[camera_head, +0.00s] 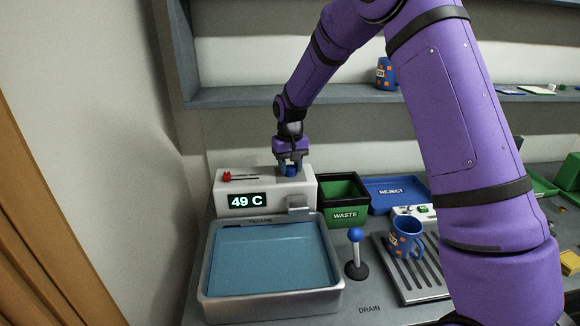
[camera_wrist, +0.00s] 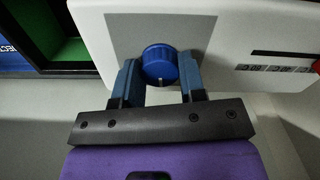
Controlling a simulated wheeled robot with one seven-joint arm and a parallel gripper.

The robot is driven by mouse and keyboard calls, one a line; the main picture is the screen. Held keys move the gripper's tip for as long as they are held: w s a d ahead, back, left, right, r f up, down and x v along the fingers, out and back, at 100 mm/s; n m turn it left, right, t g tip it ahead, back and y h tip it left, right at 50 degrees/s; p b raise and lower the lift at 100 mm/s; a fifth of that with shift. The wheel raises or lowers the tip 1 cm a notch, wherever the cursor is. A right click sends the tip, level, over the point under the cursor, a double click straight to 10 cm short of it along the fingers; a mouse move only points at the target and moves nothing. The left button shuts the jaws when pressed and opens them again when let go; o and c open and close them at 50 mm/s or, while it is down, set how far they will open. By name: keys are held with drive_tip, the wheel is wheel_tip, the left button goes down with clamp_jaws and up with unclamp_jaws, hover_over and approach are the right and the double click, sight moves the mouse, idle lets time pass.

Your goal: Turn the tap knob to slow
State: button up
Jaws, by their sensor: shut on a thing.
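The blue tap knob (camera_head: 291,171) is on the right part of the top of a white dispenser box (camera_head: 240,186). In the wrist view the knob (camera_wrist: 160,64) is round and ridged, with a short pale mark on its edge toward the bottom of the picture. My gripper (camera_head: 291,160) reaches down from above, and its two blue-grey fingers (camera_wrist: 160,72) are shut on the knob, one on each side. No "slow" mark can be read around the knob. The box's display (camera_head: 246,201) reads 49 C.
A red slider knob (camera_head: 227,176) sits on the box's left. A metal basin of blue water (camera_head: 335,285) stands in front. A blue-topped lever (camera_head: 355,250), green waste bin (camera_head: 345,205), blue reject tray (camera_head: 372,184) and blue mug (camera_head: 402,240) on a drain rack are to the right.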

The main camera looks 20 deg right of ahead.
sight(290, 167)
drive_tip(key=shift+m, duration=0.5)
drive_tip(key=o, duration=0.9)
wheel_tip(290, 167, up, 11)
drive_tip(key=shift+f, duration=0.1)
idle(0.4)
